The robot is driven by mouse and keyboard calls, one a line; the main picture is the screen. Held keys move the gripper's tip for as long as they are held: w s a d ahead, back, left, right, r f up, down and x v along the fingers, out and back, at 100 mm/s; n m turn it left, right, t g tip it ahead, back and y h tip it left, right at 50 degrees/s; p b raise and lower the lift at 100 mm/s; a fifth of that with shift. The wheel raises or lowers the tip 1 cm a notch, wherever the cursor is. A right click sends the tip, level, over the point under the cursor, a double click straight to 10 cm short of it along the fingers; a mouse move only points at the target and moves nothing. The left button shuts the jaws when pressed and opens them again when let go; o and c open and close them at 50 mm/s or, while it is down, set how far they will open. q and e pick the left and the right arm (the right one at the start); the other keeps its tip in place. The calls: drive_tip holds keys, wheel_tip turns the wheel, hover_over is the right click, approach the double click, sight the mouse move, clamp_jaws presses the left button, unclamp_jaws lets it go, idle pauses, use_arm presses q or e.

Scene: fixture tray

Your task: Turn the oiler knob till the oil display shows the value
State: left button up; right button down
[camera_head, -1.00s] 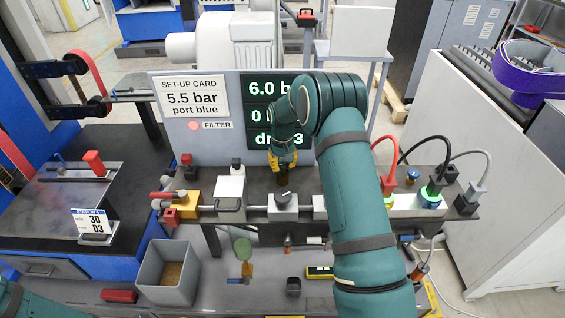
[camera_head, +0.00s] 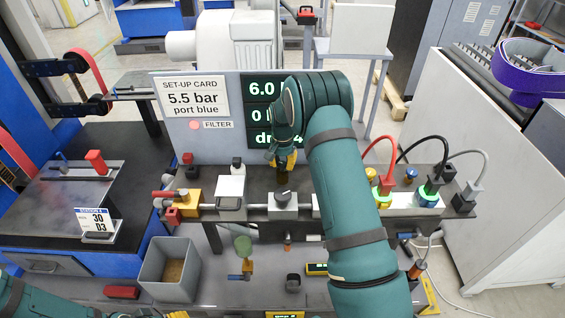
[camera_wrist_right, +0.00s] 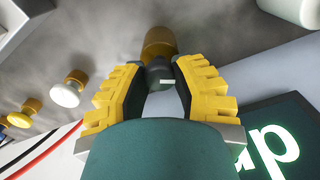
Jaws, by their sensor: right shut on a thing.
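My right gripper (camera_head: 282,160) reaches down over the bench, close in front of the display panel. In the right wrist view its yellow fingers (camera_wrist_right: 158,80) are shut on the oiler knob (camera_wrist_right: 160,74), a dark knob with a pale mark. A brass-coloured body (camera_wrist_right: 158,42) shows just beyond it. The oil display (camera_head: 262,138) is the lowest green readout; it starts with "dr" and ends in 4, its middle hidden by my right arm. My left arm (camera_head: 15,296) shows at the lower left; a bit of yellow, seemingly its gripper (camera_head: 178,314), is at the bottom edge.
A set-up card (camera_head: 192,98) reads "5.5 bar, port blue". A grey valve block (camera_head: 284,201) and a white unit (camera_head: 230,190) stand left of my right arm. Hoses plug in at the right, one at a green-lit port (camera_head: 427,196). A grey bin (camera_head: 170,270) stands lower left.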

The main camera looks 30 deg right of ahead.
sight(283, 163)
idle(0.5)
drive_tip(key=c, duration=0.7)
unclamp_jaws()
wheel_tip(283, 163, up, 12)
drive_tip(key=shift+r, duration=0.1)
idle(1.4)
